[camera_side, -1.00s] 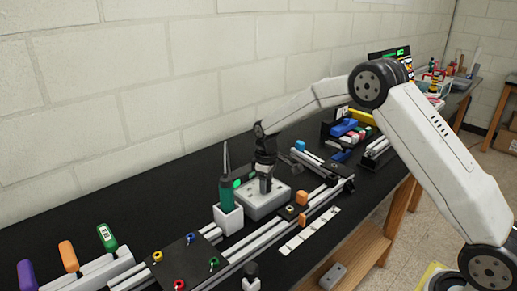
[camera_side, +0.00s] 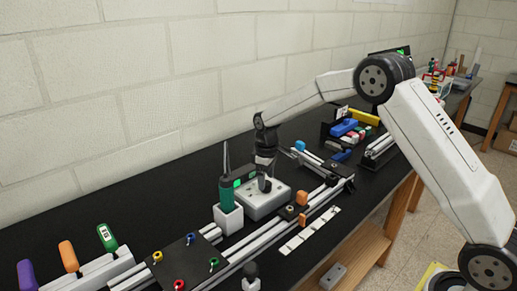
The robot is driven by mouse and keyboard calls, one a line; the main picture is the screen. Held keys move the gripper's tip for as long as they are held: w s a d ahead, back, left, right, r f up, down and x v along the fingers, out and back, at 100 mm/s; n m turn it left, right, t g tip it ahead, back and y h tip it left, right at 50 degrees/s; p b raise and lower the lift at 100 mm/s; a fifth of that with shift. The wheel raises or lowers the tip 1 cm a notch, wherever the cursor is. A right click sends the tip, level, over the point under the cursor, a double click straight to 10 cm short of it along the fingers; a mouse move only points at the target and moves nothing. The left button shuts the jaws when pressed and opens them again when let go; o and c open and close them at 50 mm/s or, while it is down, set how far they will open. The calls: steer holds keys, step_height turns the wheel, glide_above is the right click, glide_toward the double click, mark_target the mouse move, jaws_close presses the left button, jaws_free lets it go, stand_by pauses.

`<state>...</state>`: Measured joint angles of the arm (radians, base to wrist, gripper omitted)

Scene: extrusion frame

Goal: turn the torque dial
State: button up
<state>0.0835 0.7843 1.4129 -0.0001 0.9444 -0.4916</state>
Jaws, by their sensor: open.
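The torque dial is not clearly visible; my gripper and the green screwdriver stand in front of much of the pale grey box (camera_side: 262,208) that lies on the black bench. The box has a small green display (camera_side: 239,183) at its left. My gripper (camera_side: 265,184) points down at the top of this box, at its middle. It is open, and I cannot tell whether its fingertips touch anything. The green-handled screwdriver (camera_side: 227,194) stands upright in a white holder (camera_side: 228,218) just left of the box.
Aluminium rails (camera_side: 270,244) with orange blocks (camera_side: 303,198) run along the front of the box. A black plate with coloured knobs (camera_side: 185,262) and several coloured handles (camera_side: 69,256) are at the left. Blue and yellow parts (camera_side: 345,128) lie behind at the right. The wall is close behind.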

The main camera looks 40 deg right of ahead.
steer(key=shift+r, duration=2.75)
steer(key=s+a+f+m+t, duration=0.1)
steer(key=s+a+m, duration=0.1)
steer(key=s, duration=1)
steer(key=s+a+f+m+t, duration=0.1)
steer(key=s+a+f+m, duration=0.1)
steer(key=s, duration=1.1)
steer(key=shift+s+a+m+t, duration=0.25)
steer(key=shift+s+m+t, duration=0.05)
